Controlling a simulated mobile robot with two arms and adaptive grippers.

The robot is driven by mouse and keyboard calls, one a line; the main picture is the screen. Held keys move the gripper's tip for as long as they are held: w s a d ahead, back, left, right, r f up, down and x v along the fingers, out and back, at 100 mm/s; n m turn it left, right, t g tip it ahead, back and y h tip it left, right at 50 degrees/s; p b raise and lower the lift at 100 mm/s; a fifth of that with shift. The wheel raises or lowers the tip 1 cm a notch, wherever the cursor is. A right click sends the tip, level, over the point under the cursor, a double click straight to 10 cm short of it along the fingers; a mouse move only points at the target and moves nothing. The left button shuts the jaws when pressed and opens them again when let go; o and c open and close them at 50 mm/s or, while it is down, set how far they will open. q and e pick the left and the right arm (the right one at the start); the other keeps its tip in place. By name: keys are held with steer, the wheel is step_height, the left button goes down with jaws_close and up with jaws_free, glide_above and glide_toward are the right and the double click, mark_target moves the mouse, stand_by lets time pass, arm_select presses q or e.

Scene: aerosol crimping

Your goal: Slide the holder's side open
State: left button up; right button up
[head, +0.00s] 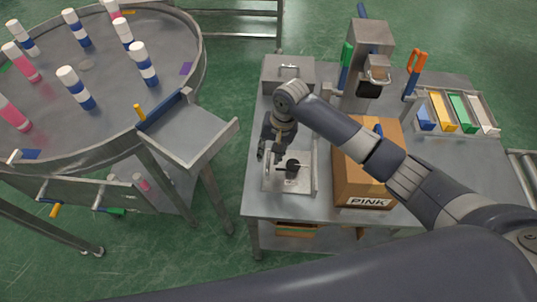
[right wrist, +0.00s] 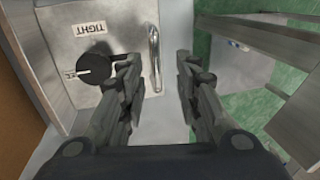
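The holder is a metal plate-like fixture (head: 300,184) on the workbench, with a black knob (head: 292,165). In the right wrist view its metal face (right wrist: 115,25) carries a TIGHT label, the black knob (right wrist: 95,70) with a white mark, and a bar handle (right wrist: 154,60) along its right edge. My right gripper (head: 268,155) points down over the holder's left part. In the right wrist view its fingers (right wrist: 157,62) are apart, one on each side of the handle, with visible gaps; contact cannot be told. My left gripper is not in view.
A cardboard box labelled PINK (head: 366,190) stands right of the holder, under my right arm. A press-like metal column (head: 368,45) stands behind. Coloured trays (head: 460,112) are at right. A round table (head: 100,50) with several bottles and a metal chute (head: 185,135) lie left, across a gap.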

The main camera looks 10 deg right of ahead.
step_height(320, 180, up, 10)
steer(key=d, duration=0.1)
steer(key=shift+s+d+f, duration=0.2)
steer(key=shift+d+f, duration=0.05)
steer(key=shift+d, duration=0.05)
